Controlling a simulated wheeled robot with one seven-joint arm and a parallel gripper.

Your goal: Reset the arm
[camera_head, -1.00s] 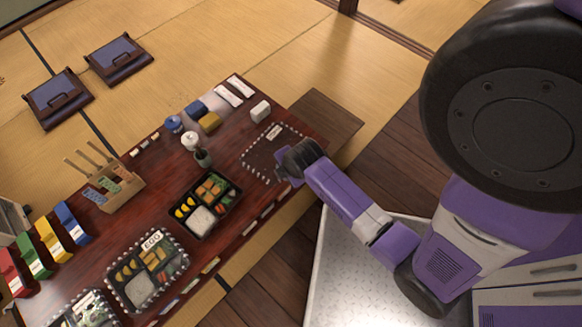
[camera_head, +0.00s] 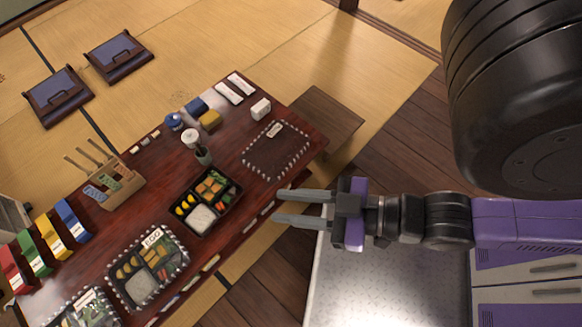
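My gripper (camera_head: 278,207) is at the right front side of the low wooden table (camera_head: 262,97), its two grey fingers pointing left, apart and with nothing between them. My purple and black arm stretches from the right edge of the view. The fingertips are over or beside the table's front edge, near an empty dark mat with a dotted border (camera_head: 262,160). I cannot tell their height above the table.
A bento box (camera_head: 211,229) with food sits mid-table. Another (camera_head: 165,281) lies on the dotted mat labelled EGG. A wooden utensil holder (camera_head: 118,196), coloured packets (camera_head: 70,222) and a bottle (camera_head: 191,141) stand behind. A metal surface (camera_head: 385,290) lies below my arm.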

